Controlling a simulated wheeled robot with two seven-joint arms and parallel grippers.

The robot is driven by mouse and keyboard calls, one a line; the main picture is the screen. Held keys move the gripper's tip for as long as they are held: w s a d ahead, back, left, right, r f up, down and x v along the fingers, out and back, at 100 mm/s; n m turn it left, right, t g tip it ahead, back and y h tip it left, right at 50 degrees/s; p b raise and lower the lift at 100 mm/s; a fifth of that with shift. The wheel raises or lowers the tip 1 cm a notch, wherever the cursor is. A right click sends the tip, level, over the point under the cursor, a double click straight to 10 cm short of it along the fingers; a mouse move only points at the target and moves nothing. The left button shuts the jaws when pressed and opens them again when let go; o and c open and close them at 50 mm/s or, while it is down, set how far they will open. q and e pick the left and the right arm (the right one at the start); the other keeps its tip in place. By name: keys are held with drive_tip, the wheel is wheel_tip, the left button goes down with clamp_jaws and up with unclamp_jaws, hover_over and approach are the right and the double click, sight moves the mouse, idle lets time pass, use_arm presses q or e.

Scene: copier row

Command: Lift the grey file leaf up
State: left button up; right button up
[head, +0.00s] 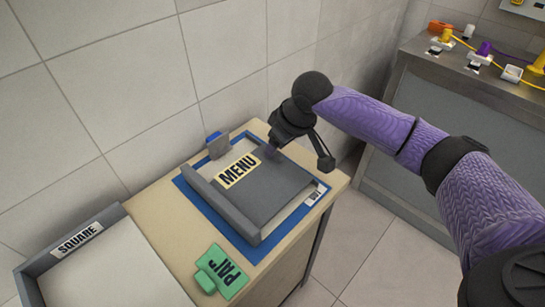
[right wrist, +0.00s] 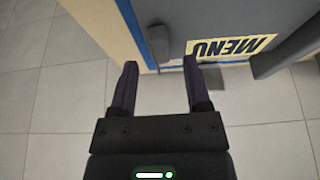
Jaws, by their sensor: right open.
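The grey file leaf (head: 275,192) lies flat, closed, on a blue base (head: 262,250) on the wooden-topped cabinet. A yellow MENU label (head: 238,170) is near its back left; this label also shows upside down in the right wrist view (right wrist: 231,47). My right gripper (head: 297,153) is open and empty at the leaf's back right edge. In the right wrist view, a small grey rounded tab (right wrist: 159,42) lies just beyond and between my open fingertips (right wrist: 160,65). I cannot tell whether they touch it. My left gripper is not in view.
A green label block (head: 222,272) lies near the cabinet's front edge. A grey tray (head: 37,268) marked SQUARE stands at the left. A tiled wall is close behind. A grey counter (head: 440,120) with plugs and cables stands at the right, with open floor between.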

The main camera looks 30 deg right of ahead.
drive_tip(key=x, duration=0.2)
drive_tip(key=shift+w+f+b, duration=0.15)
drive_tip(key=shift+f+b, duration=0.15)
drive_tip(key=shift+b, duration=0.1)
drive_tip(key=shift+r, duration=0.1)
